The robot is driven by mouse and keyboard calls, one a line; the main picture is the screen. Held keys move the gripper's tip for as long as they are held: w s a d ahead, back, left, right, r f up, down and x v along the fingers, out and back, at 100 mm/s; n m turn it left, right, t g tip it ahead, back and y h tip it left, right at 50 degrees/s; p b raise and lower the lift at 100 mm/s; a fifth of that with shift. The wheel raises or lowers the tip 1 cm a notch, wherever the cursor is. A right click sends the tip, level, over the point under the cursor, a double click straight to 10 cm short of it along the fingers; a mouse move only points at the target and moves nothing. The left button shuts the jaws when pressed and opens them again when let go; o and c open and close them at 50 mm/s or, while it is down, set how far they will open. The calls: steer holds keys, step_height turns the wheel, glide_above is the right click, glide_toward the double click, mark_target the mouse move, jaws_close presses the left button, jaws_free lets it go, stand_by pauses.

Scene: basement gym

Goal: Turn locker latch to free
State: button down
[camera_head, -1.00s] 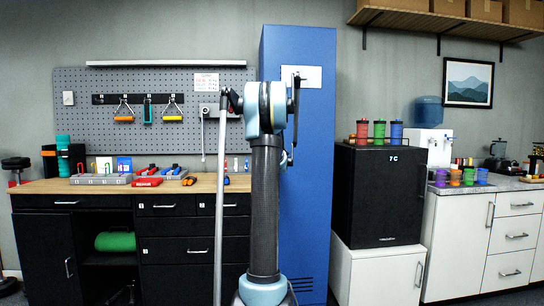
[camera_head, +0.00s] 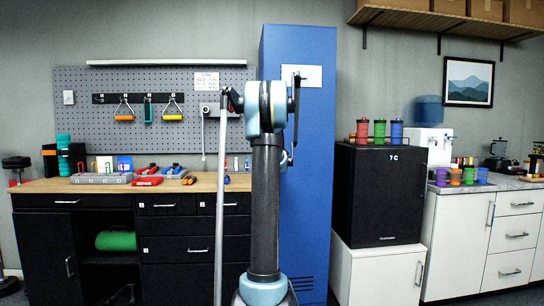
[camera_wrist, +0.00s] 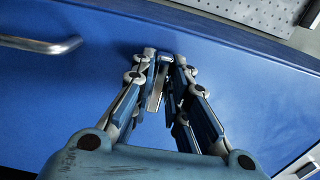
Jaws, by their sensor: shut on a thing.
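The blue locker (camera_head: 312,190) stands upright behind my arm in the head view, and its blue door (camera_wrist: 60,95) fills most of the wrist view. The latch (camera_wrist: 156,88), a small silver metal piece on the door, sits between my fingers in the wrist view. My gripper (camera_wrist: 166,62) is shut on it, with the fingertips close to the door face. The fingers hide part of the latch, so its exact angle is hard to tell. In the head view my arm hides the gripper and the latch.
A silver bar handle (camera_wrist: 40,44) sticks out from the door, left of my gripper in the wrist view. A wooden-topped workbench (camera_head: 60,186) stands left of the locker. A black cabinet (camera_head: 376,195) on a white one stands to its right.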

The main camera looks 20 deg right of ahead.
steer(key=c, duration=1.6)
jaws_free()
steer(key=shift+w+a+f, duration=0.15)
steer(key=shift+a, duration=0.1)
steer(key=shift+o, duration=0.2)
steer(key=shift+d, duration=0.1)
steer(key=v, duration=1.2)
